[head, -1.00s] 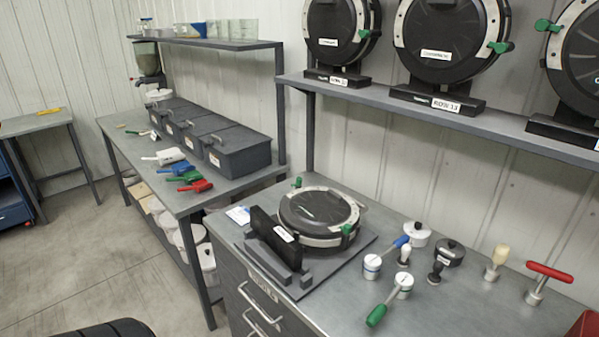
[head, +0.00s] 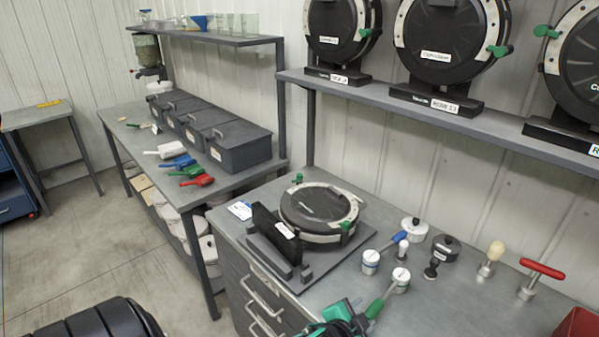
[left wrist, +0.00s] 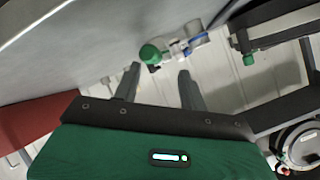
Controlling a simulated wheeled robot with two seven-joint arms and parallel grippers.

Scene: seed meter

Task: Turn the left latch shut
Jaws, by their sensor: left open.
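The seed meter (head: 320,210) is a round black unit with a pale rim, lying flat on a grey stand on the bench. One green latch (head: 298,178) shows at its back left edge and another green latch (head: 347,226) at its front right edge. I cannot tell how far either is turned. My left gripper (head: 345,316) is a green and dark shape at the bottom edge of the head view, in front of the meter and apart from it. In the left wrist view its two fingers (left wrist: 160,70) stand apart with nothing between them. My right gripper is out of view.
Right of the meter stand a green-handled tool (head: 385,297), a blue-handled tool (head: 382,250), a dark knobbed weight (head: 446,249) and a red T-handle (head: 541,270). A black upright block (head: 275,233) stands at the meter's front left. A shelf (head: 430,107) with more meters hangs behind.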

